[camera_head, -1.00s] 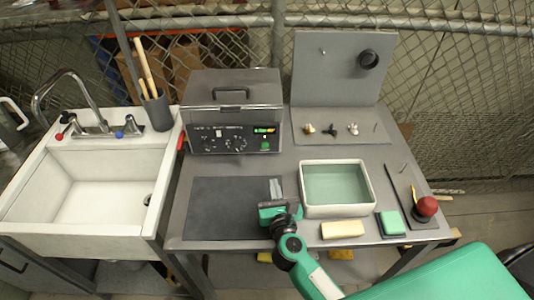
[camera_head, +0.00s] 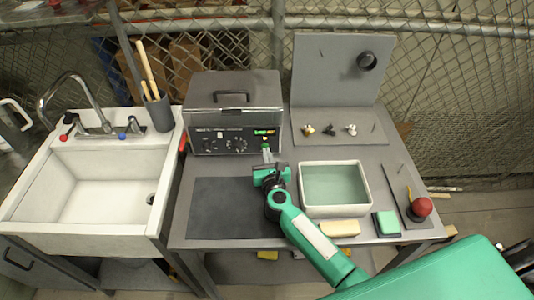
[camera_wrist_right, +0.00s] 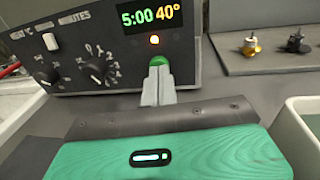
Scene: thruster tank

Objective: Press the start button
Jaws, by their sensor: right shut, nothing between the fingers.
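The grey tank machine (camera_head: 232,100) stands at the back of the table, with a front panel of knobs and a lit display. The green start button (camera_wrist_right: 158,61) is under that light, partly hidden by my fingertips. My right gripper (camera_head: 267,153) is shut and empty, its tips pointing at the panel; it also shows in the right wrist view (camera_wrist_right: 158,75). The tips are at the button's lower edge; I cannot tell whether they touch it. My left gripper is not in view.
A dark mat (camera_head: 233,205) lies in front of the machine. A white tray of liquid (camera_head: 365,187) is to the right of my right arm, with a yellow block (camera_head: 339,228) and a red knob (camera_head: 421,207) nearby. A sink (camera_head: 85,195) is at left.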

